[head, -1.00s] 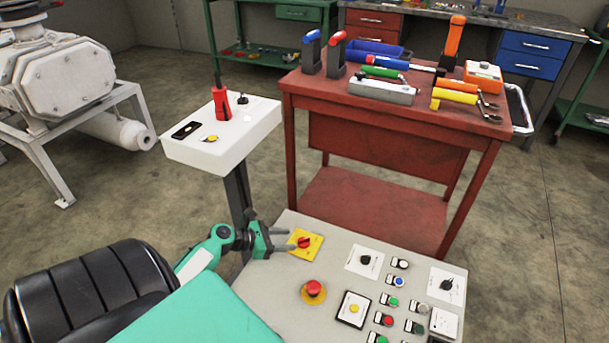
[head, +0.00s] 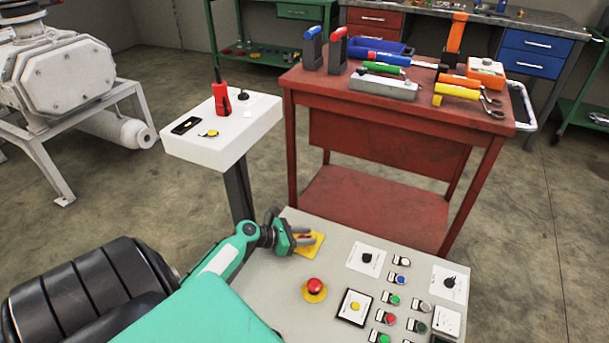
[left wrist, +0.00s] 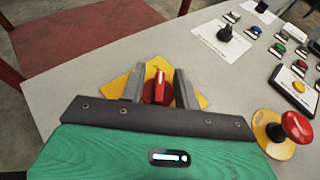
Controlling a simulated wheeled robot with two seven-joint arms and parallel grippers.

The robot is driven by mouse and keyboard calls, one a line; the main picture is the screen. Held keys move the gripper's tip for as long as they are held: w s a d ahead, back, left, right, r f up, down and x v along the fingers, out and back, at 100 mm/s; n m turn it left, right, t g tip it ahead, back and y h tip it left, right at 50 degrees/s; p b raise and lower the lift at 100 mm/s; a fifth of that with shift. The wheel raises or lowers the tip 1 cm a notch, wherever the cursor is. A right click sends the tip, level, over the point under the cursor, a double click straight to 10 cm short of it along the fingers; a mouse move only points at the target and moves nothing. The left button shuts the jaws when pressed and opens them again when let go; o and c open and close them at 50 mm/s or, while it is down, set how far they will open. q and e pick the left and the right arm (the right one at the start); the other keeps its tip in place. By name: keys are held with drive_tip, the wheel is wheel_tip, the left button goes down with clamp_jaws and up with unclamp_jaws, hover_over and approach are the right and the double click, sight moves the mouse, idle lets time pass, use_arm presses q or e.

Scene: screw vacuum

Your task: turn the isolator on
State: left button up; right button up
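The isolator is a red rotary knob (left wrist: 157,88) on a yellow plate (left wrist: 118,85) at the far left corner of the grey control panel. In the left wrist view the knob's pointer is upright in the picture, and the plate looks tilted. My left gripper (left wrist: 158,86) is open, with one finger on each side of the knob. A gap shows right of the knob; I cannot tell whether the left finger touches it. In the head view the left gripper (head: 305,240) covers most of the knob and plate (head: 315,241). My right gripper is not in view.
A red emergency button (head: 315,286) on a yellow base sits near the isolator. Black selectors (head: 367,257) and several coloured push buttons fill the panel's right side. A white pedestal box (head: 225,135) and a red tool table (head: 400,115) stand behind the panel.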

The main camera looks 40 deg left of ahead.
use_arm(q)
drive_tip(key=shift+f, duration=0.1)
clamp_jaws()
drive_tip(key=shift+s, duration=0.1)
